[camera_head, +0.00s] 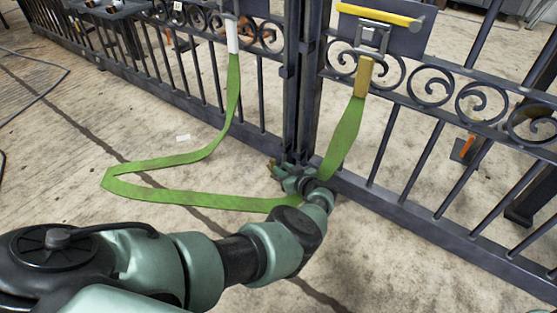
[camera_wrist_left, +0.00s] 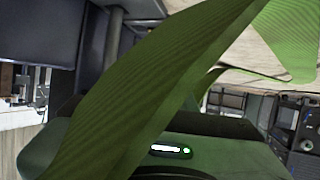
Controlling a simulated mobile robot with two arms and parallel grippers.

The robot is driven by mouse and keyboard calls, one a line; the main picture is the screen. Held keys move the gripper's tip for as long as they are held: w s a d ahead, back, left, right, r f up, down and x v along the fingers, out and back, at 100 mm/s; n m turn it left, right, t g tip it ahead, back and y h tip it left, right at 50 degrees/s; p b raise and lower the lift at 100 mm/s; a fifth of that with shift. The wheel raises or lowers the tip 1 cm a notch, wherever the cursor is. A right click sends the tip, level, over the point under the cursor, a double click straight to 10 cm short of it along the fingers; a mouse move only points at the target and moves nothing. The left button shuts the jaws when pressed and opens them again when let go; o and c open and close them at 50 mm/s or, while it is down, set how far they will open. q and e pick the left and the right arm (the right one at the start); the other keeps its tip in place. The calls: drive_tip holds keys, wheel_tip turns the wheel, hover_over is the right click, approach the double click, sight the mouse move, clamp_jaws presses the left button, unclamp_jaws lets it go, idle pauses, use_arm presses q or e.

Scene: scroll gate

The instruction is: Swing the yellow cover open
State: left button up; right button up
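The yellow cover (camera_head: 380,14) looks like a yellow bar along the top of a dark plate on the right gate leaf. Below it hangs a metal buckle, from which a green strap (camera_head: 343,135) with a yellow end piece (camera_head: 364,77) runs down. My left gripper (camera_head: 281,171) is low at the foot of the gate's middle posts, well below the cover and beside the strap. Whether its fingers are apart is too small to tell. In the left wrist view the strap (camera_wrist_left: 150,85) crosses close before the camera and hides the fingers. My right gripper is not seen.
The strap loops over the floor to a white end piece (camera_head: 232,36) on the left gate leaf. The dark barred gate (camera_head: 293,80) with scrollwork stands across the view.

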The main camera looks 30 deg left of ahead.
use_arm(q)
drive_tip(key=shift+s+d+r, duration=0.15)
drive_tip(key=shift+s+d, duration=0.15)
drive_tip(key=shift+d, duration=0.15)
drive_tip(key=shift+o, duration=0.3)
